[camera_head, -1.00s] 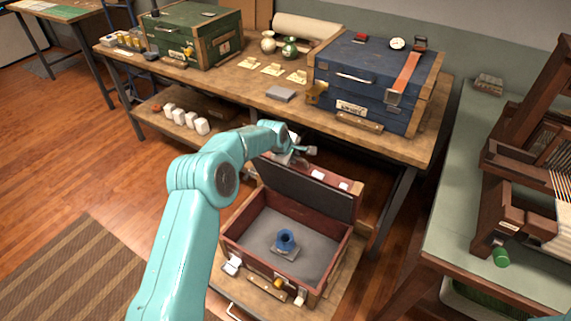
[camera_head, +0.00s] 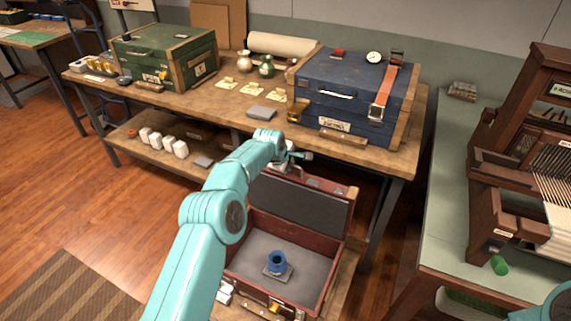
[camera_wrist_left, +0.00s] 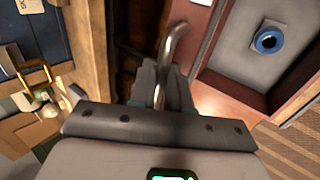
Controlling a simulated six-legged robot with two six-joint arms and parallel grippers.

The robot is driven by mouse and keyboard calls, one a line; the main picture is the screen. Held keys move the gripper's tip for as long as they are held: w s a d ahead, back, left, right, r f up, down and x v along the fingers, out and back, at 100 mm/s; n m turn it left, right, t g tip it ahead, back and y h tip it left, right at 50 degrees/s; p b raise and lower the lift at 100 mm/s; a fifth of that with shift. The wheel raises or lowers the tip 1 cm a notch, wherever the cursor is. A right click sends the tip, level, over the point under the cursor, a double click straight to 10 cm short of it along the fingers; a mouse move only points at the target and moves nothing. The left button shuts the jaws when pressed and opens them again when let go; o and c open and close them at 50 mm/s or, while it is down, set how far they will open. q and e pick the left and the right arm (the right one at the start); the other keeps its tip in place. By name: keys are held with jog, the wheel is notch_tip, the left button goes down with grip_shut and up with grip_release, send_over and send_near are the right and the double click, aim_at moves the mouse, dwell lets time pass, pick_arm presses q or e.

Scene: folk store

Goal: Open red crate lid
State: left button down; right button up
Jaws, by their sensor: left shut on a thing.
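The red crate (camera_head: 328,280) stands low in front of the workbench. Its lid (camera_head: 300,207) is raised at the back, showing a dark lining. A blue round piece (camera_head: 277,260) on a small grey base is inside; it also shows in the left wrist view (camera_wrist_left: 268,41). My left gripper (camera_head: 290,160) is at the top edge of the raised lid. In the left wrist view its fingers (camera_wrist_left: 163,85) are shut on a curved metal handle (camera_wrist_left: 177,42) beside the red lid edge. Only a piece of my right arm shows at the lower right; its gripper is out of view.
A blue chest (camera_head: 340,88) and a green chest (camera_head: 190,60) stand on the workbench (camera_head: 225,115) behind. White blocks (camera_head: 165,145) sit on its lower shelf. A green-topped table (camera_head: 440,200) with a wooden loom (camera_head: 500,200) borders the right.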

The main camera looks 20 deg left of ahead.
pick_arm(q)
jog(key=shift+s+f, duration=0.1)
jog(key=shift+f, duration=0.2)
jog(key=c, duration=1.3)
grip_release()
jog(key=shift+w, duration=0.2)
jog(key=shift+s+r, duration=0.15)
jog(key=shift+r, duration=0.1)
jog(key=b+v, duration=0.2)
jog(key=v, duration=1.3)
jog(key=shift+s+a+r, duration=0.15)
jog(key=shift+a+r, duration=0.05)
jog(key=shift+r, duration=0.1)
